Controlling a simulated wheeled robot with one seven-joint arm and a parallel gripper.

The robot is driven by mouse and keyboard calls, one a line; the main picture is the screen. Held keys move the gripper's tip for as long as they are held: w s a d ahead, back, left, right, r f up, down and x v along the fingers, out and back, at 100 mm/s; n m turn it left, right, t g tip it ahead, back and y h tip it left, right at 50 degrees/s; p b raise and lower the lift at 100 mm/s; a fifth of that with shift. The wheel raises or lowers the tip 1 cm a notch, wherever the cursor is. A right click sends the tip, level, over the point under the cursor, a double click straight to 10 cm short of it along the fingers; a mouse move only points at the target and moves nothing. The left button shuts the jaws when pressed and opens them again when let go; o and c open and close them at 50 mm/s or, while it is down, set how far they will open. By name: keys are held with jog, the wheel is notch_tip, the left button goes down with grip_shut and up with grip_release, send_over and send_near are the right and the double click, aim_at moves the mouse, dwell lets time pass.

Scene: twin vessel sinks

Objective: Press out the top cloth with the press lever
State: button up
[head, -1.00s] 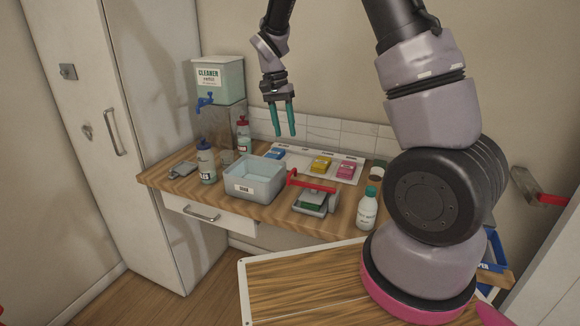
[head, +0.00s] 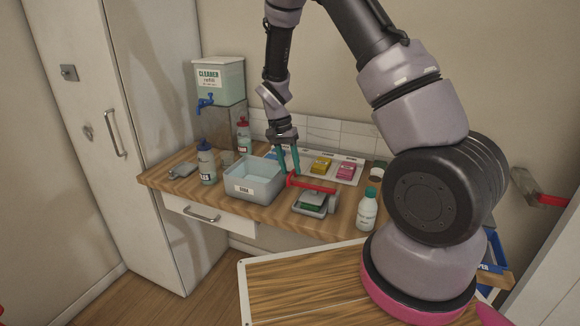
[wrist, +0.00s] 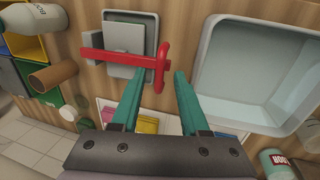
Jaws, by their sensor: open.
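The press (head: 310,209) is a grey tray with a plate and a red press lever (head: 318,188) across its top. A dark green piece (head: 312,206), perhaps the cloth, shows at the press front; its layers cannot be told. My gripper (head: 290,172) is open and empty, pointing down at the left end of the lever. In the wrist view the lever (wrist: 110,56) ends in a red crossbar (wrist: 163,55). The crossbar lies just beyond my gripper's fingertips (wrist: 159,74), nearer the left finger; contact cannot be told.
A grey basin (head: 250,190) stands left of the press, and a white bottle (head: 367,208) right of it. Yellow (head: 321,164) and pink (head: 346,171) packs lie on a white mat behind. Labelled bottles (head: 206,165) and a cleaner dispenser (head: 220,84) stand further left.

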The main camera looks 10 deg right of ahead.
grip_shut()
dwell(1.4)
